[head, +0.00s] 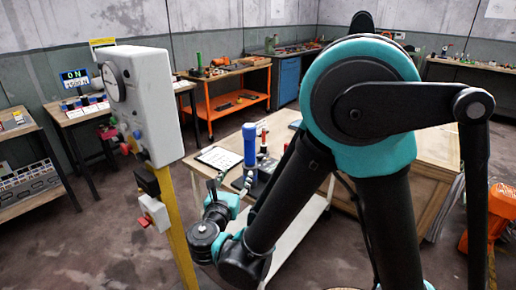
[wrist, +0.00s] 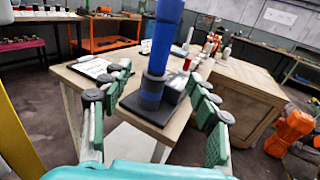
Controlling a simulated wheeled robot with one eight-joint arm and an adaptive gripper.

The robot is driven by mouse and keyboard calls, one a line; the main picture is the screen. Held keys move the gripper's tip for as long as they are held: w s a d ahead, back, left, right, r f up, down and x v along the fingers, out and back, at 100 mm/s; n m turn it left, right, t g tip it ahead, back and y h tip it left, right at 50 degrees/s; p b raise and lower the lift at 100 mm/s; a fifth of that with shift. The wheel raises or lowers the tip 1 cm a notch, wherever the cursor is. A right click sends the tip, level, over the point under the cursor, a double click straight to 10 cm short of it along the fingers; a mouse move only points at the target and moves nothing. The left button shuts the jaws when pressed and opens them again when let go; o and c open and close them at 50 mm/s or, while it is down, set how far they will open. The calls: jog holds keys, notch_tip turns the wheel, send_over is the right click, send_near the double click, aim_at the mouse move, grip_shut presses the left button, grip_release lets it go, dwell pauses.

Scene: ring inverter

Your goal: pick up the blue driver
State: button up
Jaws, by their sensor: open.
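The blue driver (wrist: 163,38) stands upright in a dark block (wrist: 139,117) on a wooden-topped table (wrist: 78,78). It also shows in the head view (head: 249,144), with its thick blue part up. My gripper (wrist: 160,82) is open, its green-padded fingers spread to the left and right of the driver's line. The driver appears ahead of the fingers, and nothing is held between them. In the head view my gripper (head: 232,188) is in front of the table, partly hidden by my arm.
A white sheet or clipboard (head: 216,158) lies left of the driver. Small red-topped items (wrist: 187,64) stand close behind it. A yellow post with a grey gauge box (head: 140,100) rises at the left. A large wooden crate (wrist: 240,87) is at the right.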

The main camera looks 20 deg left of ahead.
aim_at(248, 154)
jog(key=w, duration=0.7)
jog(key=w+a, duration=0.1)
jog(key=w, duration=0.3)
jog(key=shift+w, duration=0.35)
jog(key=shift+w+f, duration=0.15)
jog(key=shift+w, duration=1.2)
jog(key=shift+w+f, duration=0.1)
jog(key=shift+w, duration=1.2)
grip_shut()
